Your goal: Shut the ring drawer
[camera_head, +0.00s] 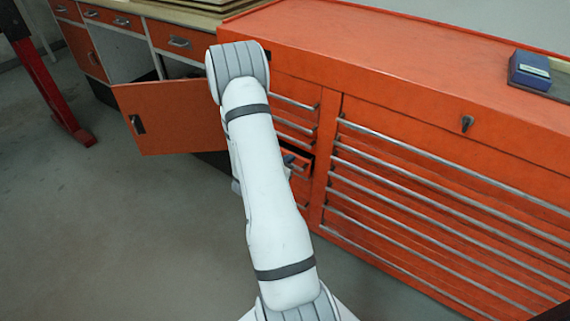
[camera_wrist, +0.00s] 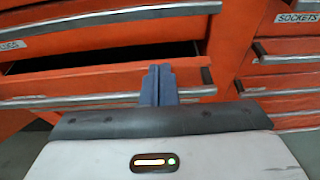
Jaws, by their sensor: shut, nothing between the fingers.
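One drawer (camera_wrist: 60,84) of the orange cabinet stands partly open in the wrist view, with a dark gap above its front and a metal pull strip along it. I see no readable label on it, so I cannot confirm it is the ring drawer. It also shows as a partly open drawer (camera_head: 296,162) just right of my arm in the head view. My gripper (camera_wrist: 158,84) is shut and empty, its dark fingers pointing at the right part of this drawer's front. I cannot tell whether they touch it. In the head view my arm mostly hides the gripper.
The drawer above (camera_wrist: 110,30) has a partly cut-off label. A drawer labelled SOCKETS (camera_wrist: 297,18) is at right. An orange cupboard door (camera_head: 165,115) hangs open left of my arm. A blue box (camera_head: 530,70) lies on the cabinet top.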

